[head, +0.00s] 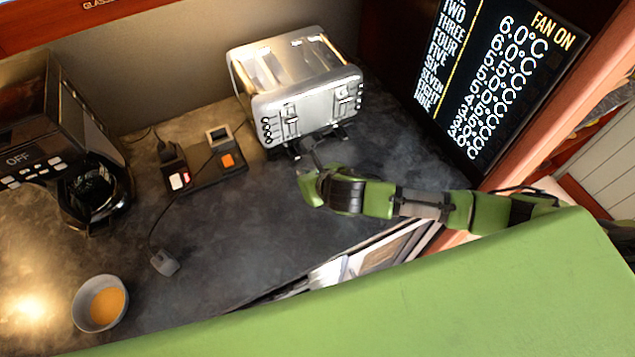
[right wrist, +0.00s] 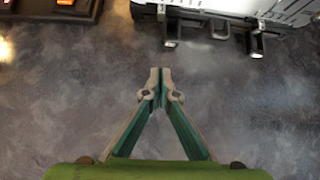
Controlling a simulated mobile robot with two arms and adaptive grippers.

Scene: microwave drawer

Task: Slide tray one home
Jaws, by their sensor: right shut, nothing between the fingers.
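A silver toaster (head: 305,100) stands on the dark counter by the back wall. Dark handle-like parts, probably of its trays, stick out low at its front; I cannot tell which is tray one. In the right wrist view, the toaster's lower front (right wrist: 205,8) is at the top right, with a dark protruding part (right wrist: 257,46) below it. My left gripper is not in view.
A switch box (head: 205,172) with lit red and orange switches lies left of the toaster. A coffee machine (head: 50,130) and a bowl of orange contents (head: 88,318) stand further left. A display screen (head: 480,75) is at the right. Counter in front of the toaster is mostly clear.

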